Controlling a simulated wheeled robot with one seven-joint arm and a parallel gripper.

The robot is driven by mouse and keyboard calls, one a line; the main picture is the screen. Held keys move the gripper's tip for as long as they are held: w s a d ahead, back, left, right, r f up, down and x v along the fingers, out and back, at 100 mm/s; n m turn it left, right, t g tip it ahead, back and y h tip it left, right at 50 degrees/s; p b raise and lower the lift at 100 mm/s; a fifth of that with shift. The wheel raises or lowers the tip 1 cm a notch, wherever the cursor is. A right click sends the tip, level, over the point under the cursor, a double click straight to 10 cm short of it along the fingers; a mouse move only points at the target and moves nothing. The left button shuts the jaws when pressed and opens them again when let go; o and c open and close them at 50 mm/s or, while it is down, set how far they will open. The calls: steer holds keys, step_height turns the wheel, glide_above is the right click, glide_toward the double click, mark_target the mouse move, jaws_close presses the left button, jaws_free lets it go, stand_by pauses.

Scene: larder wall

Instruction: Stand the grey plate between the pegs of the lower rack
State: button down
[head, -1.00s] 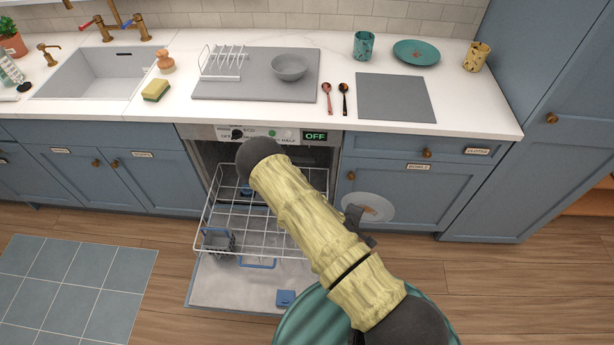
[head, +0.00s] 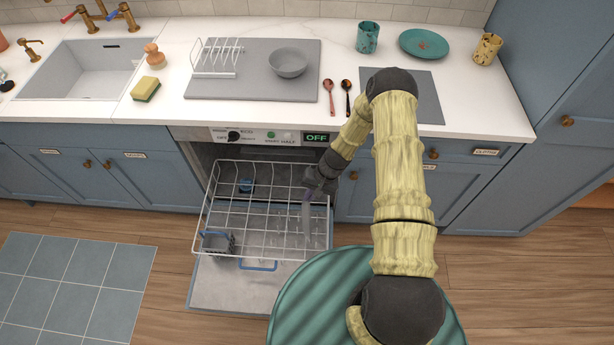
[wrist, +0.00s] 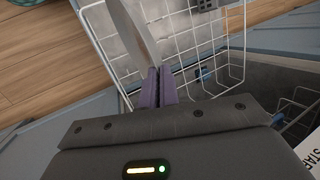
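The grey plate (head: 307,217) is seen almost edge-on in the head view, upright above the right side of the pulled-out white wire rack (head: 232,208). My gripper (head: 318,184) is shut on its rim. In the wrist view the plate (wrist: 133,34) stands out from between the purple fingers (wrist: 160,88), with the rack (wrist: 235,50) beneath and beside it. I cannot tell whether the plate touches the wires or sits between pegs; the pegs are too fine to make out clearly.
The open dishwasher door (head: 225,287) lies under the rack. A grey cutlery basket (head: 217,242) is at the rack's front left. The counter above holds a peg rack (head: 216,58), grey bowl (head: 288,62), spoons and cups. A round green ribbed surface (head: 310,300) is at the bottom.

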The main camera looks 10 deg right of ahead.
steer(key=shift+w+a+r+y, duration=0.15)
steer(key=shift+w+a+r, duration=0.15)
steer(key=shift+w+r, duration=0.3)
steer(key=shift+w+a+r+y, duration=0.15)
steer(key=shift+w+a+r, duration=0.15)
steer(key=shift+w+r, duration=0.3)
steer(key=shift+w+d, duration=0.1)
steer(key=shift+w, duration=0.1)
steer(key=shift+s+d+m, duration=0.15)
steer(key=shift+s+m, duration=0.15)
steer(key=shift+s, duration=0.05)
steer(key=shift+f, duration=0.1)
steer(key=shift+f+b, duration=0.45)
steer(key=shift+f, duration=0.2)
steer(key=shift+f+b, duration=1.45)
steer(key=shift+f, duration=1)
steer(key=shift+f+b, duration=3.75)
steer(key=shift+f, duration=0.7)
steer(key=c, duration=1.6)
jaws_free()
